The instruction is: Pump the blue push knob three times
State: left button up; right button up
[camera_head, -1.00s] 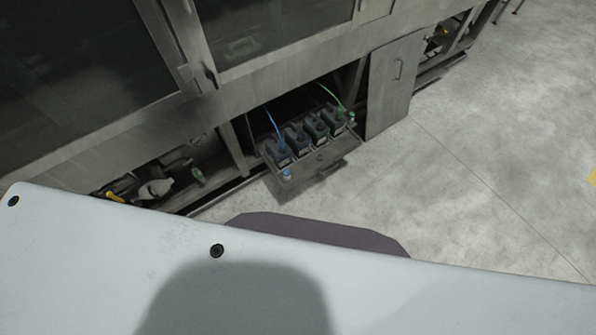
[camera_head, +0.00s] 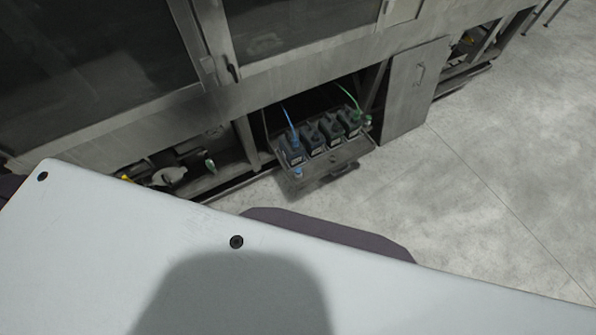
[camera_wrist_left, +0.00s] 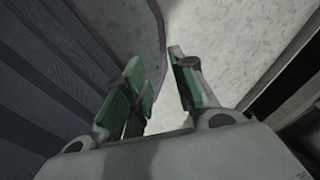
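The blue push knob (camera_head: 298,172) is a small light-blue cap at the front left corner of a pulled-out drawer (camera_head: 325,175), low on the machine in the head view. It is small and far off, so its press state cannot be told. My left gripper (camera_wrist_left: 156,60) shows only in the left wrist view. Its two green-padded fingers are apart with nothing between them, over pale floor. Neither gripper shows in the head view, and the knob is not visible in the left wrist view.
Several dark canisters (camera_head: 313,138) stand in the drawer, with blue and green tubes. A green knob (camera_head: 367,120) sits at its right corner. A cabinet door (camera_head: 413,85) stands right of the drawer. Open floor (camera_head: 480,190) lies to the right.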

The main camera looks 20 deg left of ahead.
pick_arm(q)
grip_shut()
dwell(1.1)
